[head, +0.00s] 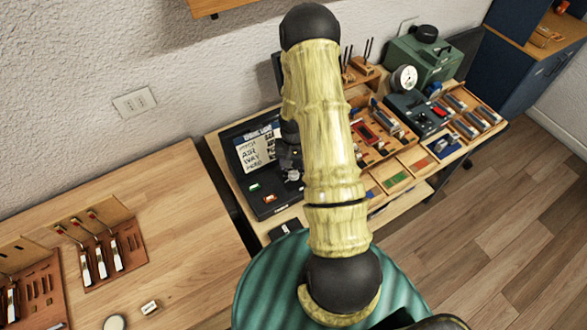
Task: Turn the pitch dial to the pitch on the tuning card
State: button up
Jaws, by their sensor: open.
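My arm reaches across the middle of the view. My gripper (290,160), dark and partly hidden behind the arm, points down over the right part of a black console (262,210) on the bench; its jaws are open. A white card with handwritten lines (255,152) stands at the back of the console; its top line seems to begin with "PITCH", but the value is too small and partly covered to read. The pitch dial cannot be made out clearly; the area under my gripper is hidden. I cannot tell whether the gripper touches anything.
The console has a green button (254,187) and a red button (270,198). To the right are wooden trays of parts, a white round gauge (404,79) and a green machine (421,58). The left table (165,215) is largely clear, with tool racks at its left.

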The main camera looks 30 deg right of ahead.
aim_at(293, 173)
jog(key=shift+f+p, duration=0.6)
jog(key=shift+f, duration=1.7)
jog(key=shift+c, duration=0.2)
jog(key=c, duration=0.9)
